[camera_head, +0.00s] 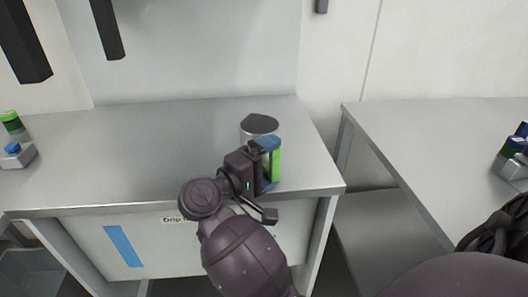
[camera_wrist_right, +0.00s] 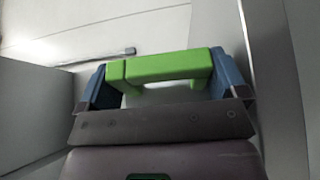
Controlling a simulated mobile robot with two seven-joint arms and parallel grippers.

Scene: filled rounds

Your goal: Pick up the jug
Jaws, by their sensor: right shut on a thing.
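The jug (camera_head: 257,124) is a grey, round vessel with a dark top, near the right front of the steel counter. Its green handle (camera_head: 276,166) faces the front. My right gripper (camera_head: 267,160) is at the handle, in front of the jug, and hides the lower body. In the right wrist view, the green handle (camera_wrist_right: 160,67) spans between the blue fingertips of the right gripper (camera_wrist_right: 164,80), which is shut on it. Whether the jug's base touches the counter is hidden. My left gripper is not in view.
The counter (camera_head: 120,160) is clear left of the jug. A block with blue and green tops (camera_head: 18,155) is at its left end. A second counter (camera_head: 430,140) stands to the right across a gap, with small blue-topped items (camera_head: 518,150) at its right edge.

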